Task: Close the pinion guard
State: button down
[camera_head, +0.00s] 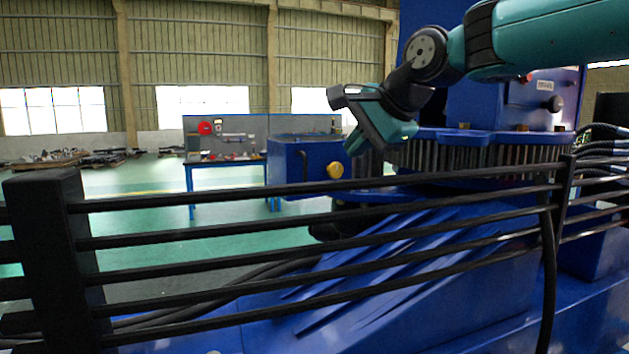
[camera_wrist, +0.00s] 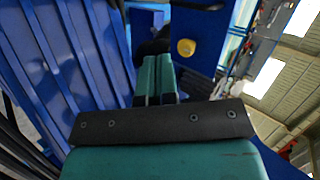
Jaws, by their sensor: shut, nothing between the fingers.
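A blue box-like housing with a flat front panel (camera_head: 285,165), which looks like the pinion guard, stands left of the toothed ring gear (camera_head: 470,155). The panel has a dark vertical handle (camera_head: 304,167) and a yellow knob (camera_head: 335,170) at its right edge. I cannot tell how far the guard is swung. My gripper (camera_head: 354,150) is shut and empty, pointing down just above and right of the knob. In the wrist view the shut fingers (camera_wrist: 153,55) point toward a dark round part, with the yellow knob (camera_wrist: 186,47) to their right, apart from them. The pinion itself is hidden.
Black railing bars (camera_head: 300,240) cross in front of the blue crane base (camera_head: 420,265). A workbench (camera_head: 225,160) with a grey back panel stands behind, left. Dark cables run below the rails and at the right. Open green floor lies at the left.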

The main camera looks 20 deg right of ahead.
aim_at(314, 174)
jog(key=shift+w+a+r+p+x, duration=0.1)
jog(key=shift+w+r+p+x, duration=0.2)
jog(key=shift+p+x, duration=1.25)
jog(key=shift+w+a+r+p+x, duration=0.15)
jog(key=shift+w+r+p+x, duration=0.15)
jog(key=shift+x, duration=2.45)
jog(key=shift+w+a+r+p+x, duration=0.1)
jog(key=shift+w+r+p+x, duration=0.2)
jog(key=shift+p+x, duration=1.2)
jog(key=shift+w+a+f+b, duration=0.1)
jog(key=shift+w+f+b, duration=0.3)
jog(key=shift+b, duration=0.3)
